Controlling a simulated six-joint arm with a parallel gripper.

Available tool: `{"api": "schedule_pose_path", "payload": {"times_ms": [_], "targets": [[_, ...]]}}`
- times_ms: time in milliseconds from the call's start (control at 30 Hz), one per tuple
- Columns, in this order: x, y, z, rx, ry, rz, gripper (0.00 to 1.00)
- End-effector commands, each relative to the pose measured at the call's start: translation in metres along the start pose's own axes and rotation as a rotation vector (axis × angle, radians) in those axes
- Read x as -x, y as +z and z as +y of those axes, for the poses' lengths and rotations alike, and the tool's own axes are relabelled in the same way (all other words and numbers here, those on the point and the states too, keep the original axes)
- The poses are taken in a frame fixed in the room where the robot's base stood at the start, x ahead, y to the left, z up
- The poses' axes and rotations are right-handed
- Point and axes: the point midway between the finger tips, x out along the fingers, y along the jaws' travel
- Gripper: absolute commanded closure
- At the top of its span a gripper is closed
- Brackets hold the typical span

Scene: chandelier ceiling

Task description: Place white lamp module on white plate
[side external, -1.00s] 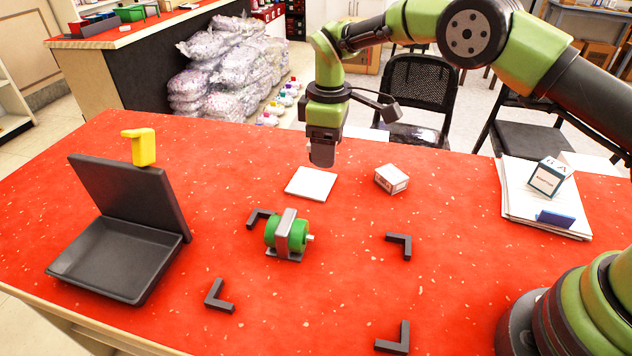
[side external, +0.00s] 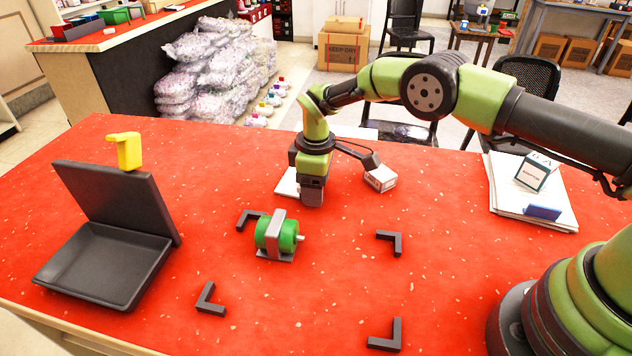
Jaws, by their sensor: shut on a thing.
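A flat white square plate (side external: 287,184) lies on the red table, partly hidden behind my gripper. My gripper (side external: 312,198) points down at the right front part of the plate in the picture. It is shut on a small piece, apparently the white lamp module, which is mostly hidden and hard to tell from the grey fingers. I cannot tell whether the piece touches the plate.
A green motor in a grey bracket (side external: 276,236) stands in front, among black corner brackets (side external: 390,242). An open black case (side external: 112,262) with a yellow piece (side external: 127,150) is at left. Papers (side external: 530,203) lie right.

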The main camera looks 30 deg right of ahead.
Motion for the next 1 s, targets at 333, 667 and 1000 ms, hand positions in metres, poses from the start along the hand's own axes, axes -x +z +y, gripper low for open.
{"api": "schedule_pose_path", "payload": {"times_ms": [333,667,1000], "targets": [[0.0,0.0,0.0,0.0,0.0,0.0,0.14],[0.038,-0.001,0.001,0.0,0.002,0.004,0.14],[0.106,-0.001,0.001,0.001,0.0,0.002,0.14]]}}
